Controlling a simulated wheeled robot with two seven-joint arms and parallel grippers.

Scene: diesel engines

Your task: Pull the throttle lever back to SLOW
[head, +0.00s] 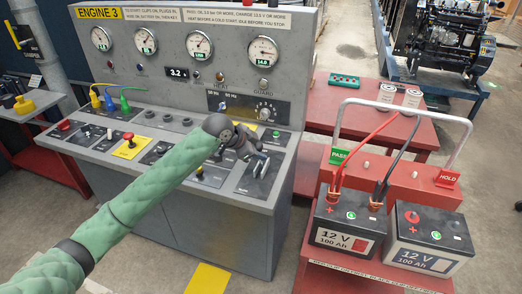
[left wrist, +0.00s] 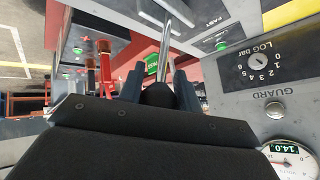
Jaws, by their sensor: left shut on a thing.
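The throttle lever shows in the left wrist view as a shiny metal rod (left wrist: 166,48) with a dark knob between my fingers. The gripper hides much of the lever in the head view, and I cannot read a SLOW mark. My right gripper is not in view.
The console's gauge panel (head: 190,60) rises behind the desk. A selector dial (head: 264,113) is just behind the gripper. To the right, a red cart (head: 400,185) with a metal handle carries two 12 V batteries (head: 345,225). A yellow panel with a red-topped switch (head: 130,143) is further left.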

